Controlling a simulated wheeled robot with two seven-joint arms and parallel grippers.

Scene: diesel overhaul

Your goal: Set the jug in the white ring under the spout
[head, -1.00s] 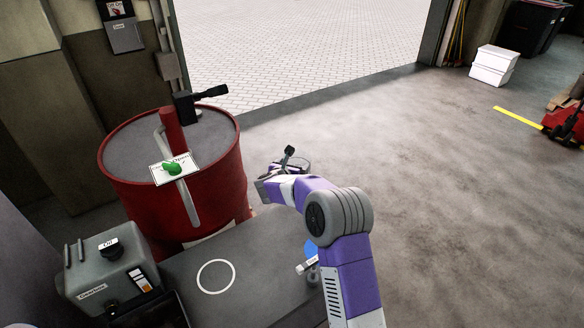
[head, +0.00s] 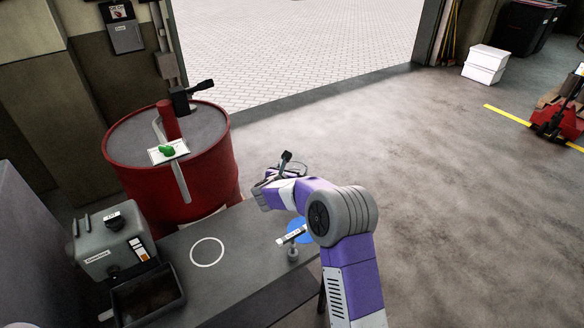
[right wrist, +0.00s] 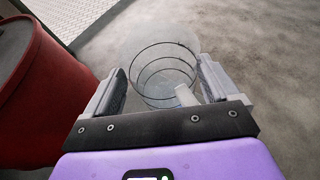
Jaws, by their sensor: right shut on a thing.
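The jug (right wrist: 165,68) is clear, with dark rings round it, and sits between the jaws of my right gripper (right wrist: 163,85) in the right wrist view. My right gripper is shut on it. In the head view the right gripper (head: 277,178) is beyond the bench, mostly hidden by my own arm. The white ring (head: 207,251) is marked on the grey bench top and is empty. My left gripper is out of view.
A grey machine (head: 112,238) with a dark open tray (head: 148,297) stands at the left end of the bench (head: 236,285). A small stand with a blue disc (head: 299,232) is on the bench's right side.

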